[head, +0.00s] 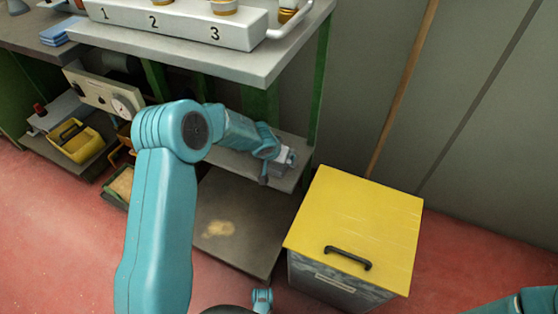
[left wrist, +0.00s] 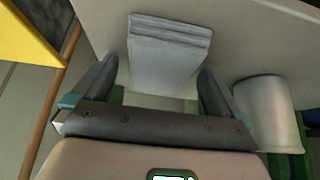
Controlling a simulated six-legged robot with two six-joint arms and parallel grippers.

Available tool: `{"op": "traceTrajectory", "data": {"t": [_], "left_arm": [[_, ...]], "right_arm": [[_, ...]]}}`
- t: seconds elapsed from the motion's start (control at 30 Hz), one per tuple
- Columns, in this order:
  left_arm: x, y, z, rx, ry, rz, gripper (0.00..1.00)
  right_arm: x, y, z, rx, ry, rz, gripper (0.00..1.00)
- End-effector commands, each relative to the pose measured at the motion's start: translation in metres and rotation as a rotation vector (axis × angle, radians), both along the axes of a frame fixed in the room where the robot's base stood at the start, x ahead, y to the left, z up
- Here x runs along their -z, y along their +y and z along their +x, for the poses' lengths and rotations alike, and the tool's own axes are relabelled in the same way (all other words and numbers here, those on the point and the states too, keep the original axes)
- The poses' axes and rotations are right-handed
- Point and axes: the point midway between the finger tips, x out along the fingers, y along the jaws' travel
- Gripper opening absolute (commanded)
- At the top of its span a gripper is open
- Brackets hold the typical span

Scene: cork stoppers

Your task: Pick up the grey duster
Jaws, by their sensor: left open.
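The grey duster (left wrist: 165,55) is a folded cloth lying on a light shelf in the left wrist view. My left gripper (left wrist: 158,72) is open, with one finger on each side of the duster's near part; I cannot tell whether either finger touches it. In the head view my left arm reaches to the shelf under the workbench, and the left gripper (head: 277,163) is at the shelf's right end, largely hiding the duster. Only a piece of my right arm shows at the lower right; its gripper is out of frame.
A metal cup (left wrist: 268,112) stands close to the right finger in the left wrist view. The bench top (head: 245,62) overhangs the shelf (head: 230,160). A yellow-lidded bin (head: 365,215) stands right of the bench, with a wooden pole (head: 403,85) behind it.

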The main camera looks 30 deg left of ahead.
Motion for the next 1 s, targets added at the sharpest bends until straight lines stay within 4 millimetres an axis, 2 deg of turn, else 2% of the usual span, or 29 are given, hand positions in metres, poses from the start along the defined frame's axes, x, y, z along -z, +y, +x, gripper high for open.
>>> {"op": "traceTrajectory", "data": {"t": [0.67,0.7,0.77,0.8,0.87,1.0], "left_arm": [[0.0030,-0.0001,-0.0004,0.000,0.000,0.000,1.00],[0.0028,-0.0001,-0.0004,0.000,0.000,0.000,0.97],[0.0022,-0.0002,-0.0004,0.000,0.000,0.000,0.77],[0.0023,-0.0002,-0.0004,0.000,0.000,0.000,0.64],[0.0023,-0.0002,-0.0004,0.000,0.000,0.000,0.46],[0.0023,-0.0002,-0.0004,0.000,0.000,0.000,0.46]], "right_arm": [[0.0070,0.0002,-0.0002,-0.001,0.001,0.000,0.43],[0.0070,0.0002,-0.0002,-0.001,0.001,0.000,0.43],[0.0062,0.0001,-0.0002,-0.001,0.001,0.000,0.43],[0.0062,0.0001,-0.0002,-0.001,0.001,0.000,0.43],[0.0062,0.0001,-0.0002,-0.001,0.001,0.000,0.43],[0.0062,0.0001,-0.0002,-0.001,0.001,0.000,0.43]]}}
